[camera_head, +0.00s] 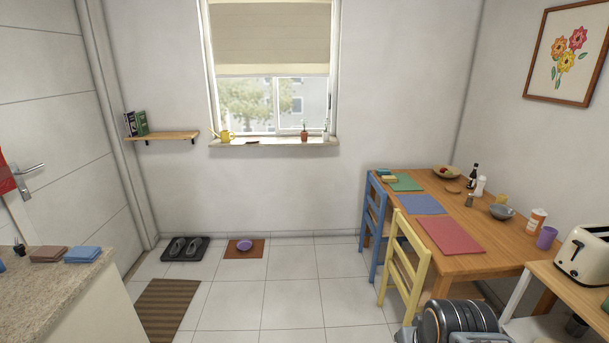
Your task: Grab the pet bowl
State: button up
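A dark rounded part of my arm shows at the bottom right edge, far from the bowl. My gripper's fingers are not visible in this view.
A black tray (169,256) with dark shoes lies left of the bowl, and a striped brown rug (166,308) lies nearer. A counter (50,300) stands at the left. A yellow chair (404,268), a blue chair (373,215) and a wooden table (480,222) stand right. The middle tiles are clear.

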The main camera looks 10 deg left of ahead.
aim_at(245, 245)
jog(key=u, duration=0.3)
jog(key=i, duration=2.25)
jog(key=u, duration=0.95)
jog(key=i, duration=2.3)
jog(key=u, duration=0.9)
jog(key=i, duration=0.65)
jog(key=u, duration=0.05)
